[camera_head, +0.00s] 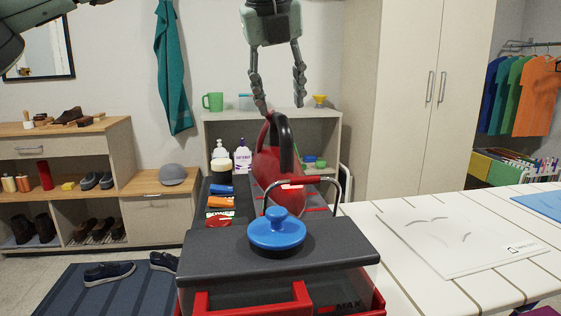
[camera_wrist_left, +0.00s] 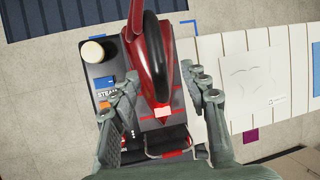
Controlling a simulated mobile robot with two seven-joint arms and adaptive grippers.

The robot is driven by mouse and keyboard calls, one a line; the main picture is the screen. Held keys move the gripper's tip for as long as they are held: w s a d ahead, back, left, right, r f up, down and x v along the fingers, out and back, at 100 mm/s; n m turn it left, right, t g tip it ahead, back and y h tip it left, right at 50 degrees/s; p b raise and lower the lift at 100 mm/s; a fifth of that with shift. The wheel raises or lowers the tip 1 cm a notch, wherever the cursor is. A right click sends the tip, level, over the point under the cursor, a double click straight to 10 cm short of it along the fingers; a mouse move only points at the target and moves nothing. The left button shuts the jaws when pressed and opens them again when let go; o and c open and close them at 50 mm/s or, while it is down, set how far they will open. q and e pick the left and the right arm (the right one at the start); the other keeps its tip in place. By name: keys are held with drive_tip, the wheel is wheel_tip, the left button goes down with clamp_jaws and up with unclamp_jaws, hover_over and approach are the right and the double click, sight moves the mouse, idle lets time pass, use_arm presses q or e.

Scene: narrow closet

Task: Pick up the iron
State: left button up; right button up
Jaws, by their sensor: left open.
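The iron is red with a thick black handle. It stands in the middle of the head view (camera_head: 265,168), at the far part of the dark steam station (camera_head: 222,183), behind a box with a blue lid knob. In the left wrist view the iron (camera_wrist_left: 137,65) fills the upper middle. My left gripper (camera_head: 278,103) hangs above the iron, fingers pointing down, open and empty. In the left wrist view its two fingers (camera_wrist_left: 165,85) are apart, one on each side of the iron. I cannot tell how far above it they are. My right gripper is not in view.
A grey-lidded box (camera_head: 215,243) with a blue knob (camera_head: 276,232) and an arched handle stands in front. The white slatted table (camera_head: 400,280) on the right holds a white sheet (camera_head: 450,238). A shelf (camera_head: 325,130) stands behind.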

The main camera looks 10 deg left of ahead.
sight(280, 114)
use_arm(q)
drive_tip(key=p+x, duration=0.1)
drive_tip(key=x, duration=0.4)
drive_tip(key=shift+w+a+f, duration=0.15)
drive_tip(key=shift+w+a, duration=0.05)
drive_tip(key=shift+w, duration=0.05)
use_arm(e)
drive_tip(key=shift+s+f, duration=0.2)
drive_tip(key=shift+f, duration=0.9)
use_arm(q)
clamp_jaws()
